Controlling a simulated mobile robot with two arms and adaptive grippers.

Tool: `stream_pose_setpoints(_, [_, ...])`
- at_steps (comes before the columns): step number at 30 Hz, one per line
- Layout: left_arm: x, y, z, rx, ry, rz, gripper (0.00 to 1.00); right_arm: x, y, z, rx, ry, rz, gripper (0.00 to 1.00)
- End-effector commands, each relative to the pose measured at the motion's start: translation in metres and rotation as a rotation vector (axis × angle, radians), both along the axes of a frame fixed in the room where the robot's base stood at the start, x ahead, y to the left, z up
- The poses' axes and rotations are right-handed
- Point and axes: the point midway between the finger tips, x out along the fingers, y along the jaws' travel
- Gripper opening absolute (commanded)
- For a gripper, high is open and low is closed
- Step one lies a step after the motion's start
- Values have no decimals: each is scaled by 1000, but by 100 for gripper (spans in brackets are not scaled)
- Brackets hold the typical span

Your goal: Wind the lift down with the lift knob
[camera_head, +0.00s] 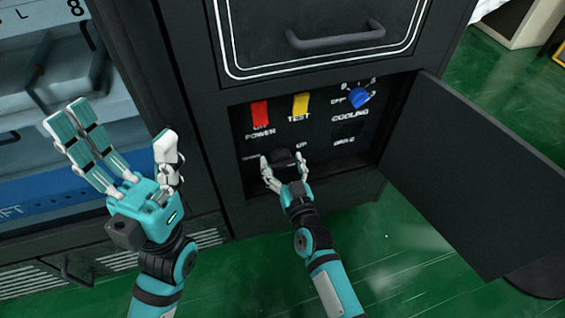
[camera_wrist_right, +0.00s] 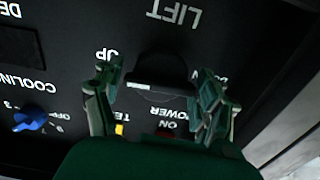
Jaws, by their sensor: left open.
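The black lift knob (camera_wrist_right: 160,72) sits under the upside-down word LIFT in the right wrist view. It has a bar-shaped grip with a white mark at its left end, on the side of the UP label. In the head view the knob (camera_head: 282,156) is a dark shape, partly hidden by my fingers. My right gripper (camera_head: 284,163) is at the panel, its fingers spread on either side of the knob. I cannot tell whether they touch it. My left gripper (camera_head: 122,152) is open and empty, in front of the machine, left of the panel.
The panel also has a red power switch (camera_head: 260,114), a yellow test switch (camera_head: 301,105) and a blue cooling knob (camera_head: 359,97). An open black door (camera_head: 475,170) stands to the right. A drawer handle (camera_head: 336,38) is above. Green floor (camera_head: 400,275) lies clear in front.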

Motion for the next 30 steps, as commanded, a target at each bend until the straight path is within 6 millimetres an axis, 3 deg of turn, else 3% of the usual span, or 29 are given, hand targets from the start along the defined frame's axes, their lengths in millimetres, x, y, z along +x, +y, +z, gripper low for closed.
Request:
stream_pose_setpoints(1, [0, 0, 0, -1, 1, 0, 90, 0, 0, 0, 0, 0, 0, 64])
stream_pose_setpoints(8, [1, 0, -3, -2, 13, 1, 90, 0, 0, 0, 0, 0, 0, 35])
stream_pose_setpoints(30, [2, 0, -4, 0, 12, 2, 90, 0, 0, 0, 3, 0, 0, 35])
